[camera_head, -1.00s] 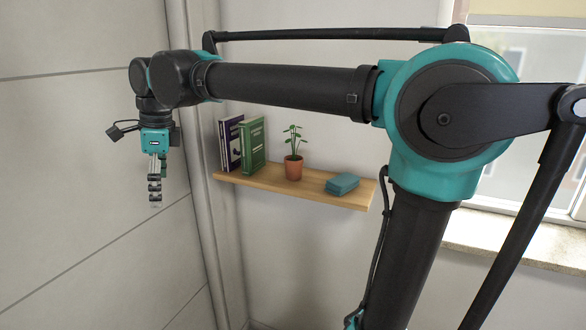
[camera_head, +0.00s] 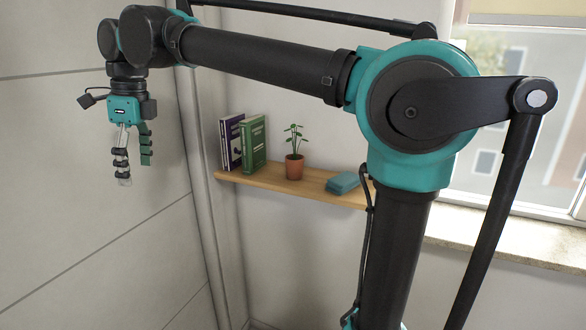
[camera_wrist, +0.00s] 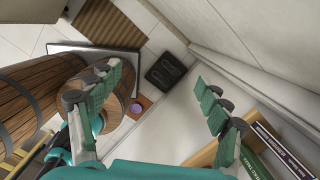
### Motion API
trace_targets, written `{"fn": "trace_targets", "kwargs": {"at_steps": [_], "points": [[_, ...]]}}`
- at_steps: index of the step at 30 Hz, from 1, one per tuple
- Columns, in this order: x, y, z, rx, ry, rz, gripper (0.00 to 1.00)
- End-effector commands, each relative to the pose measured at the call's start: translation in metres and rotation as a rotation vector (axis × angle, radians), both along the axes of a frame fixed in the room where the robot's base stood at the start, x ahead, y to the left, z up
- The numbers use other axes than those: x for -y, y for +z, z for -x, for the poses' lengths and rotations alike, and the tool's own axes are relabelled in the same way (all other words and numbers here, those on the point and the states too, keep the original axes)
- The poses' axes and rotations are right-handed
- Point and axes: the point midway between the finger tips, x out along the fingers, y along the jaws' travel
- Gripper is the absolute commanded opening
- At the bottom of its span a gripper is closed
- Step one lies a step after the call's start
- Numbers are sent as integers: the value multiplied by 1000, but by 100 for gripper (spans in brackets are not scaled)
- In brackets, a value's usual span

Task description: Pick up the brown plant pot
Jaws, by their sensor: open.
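The brown plant pot (camera_head: 294,167) stands upright on a wooden wall shelf in the head view, with a green leafy plant (camera_head: 294,138) in it. My gripper (camera_head: 133,170) hangs pointing down, left of the shelf and apart from the pot. It is empty, and its fingers are spread. In the wrist view my gripper (camera_wrist: 165,92) shows its two fingers wide apart with nothing between them. I do not make out the brown pot in the wrist view; part of the shelf and books shows at its lower right.
The shelf (camera_head: 262,180) also holds upright purple and green books (camera_head: 253,145) on the left and a teal folded item (camera_head: 343,183) on the right. A vertical pipe stands left of the shelf. The wrist view shows a wooden barrel (camera_wrist: 32,95) and a black scale-like item (camera_wrist: 165,71) below.

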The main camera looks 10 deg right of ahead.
Motion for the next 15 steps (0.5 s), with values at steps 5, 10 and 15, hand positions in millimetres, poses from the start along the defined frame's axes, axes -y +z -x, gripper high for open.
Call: {"fn": "trace_targets", "kwargs": {"at_steps": [5, 10, 15], "points": [[64, 15, -72, 9, -37, 31, 77], [138, 30, -127, 9, -58, 63, 77], [221, 45, -168, 0, -80, 93, 77]]}}
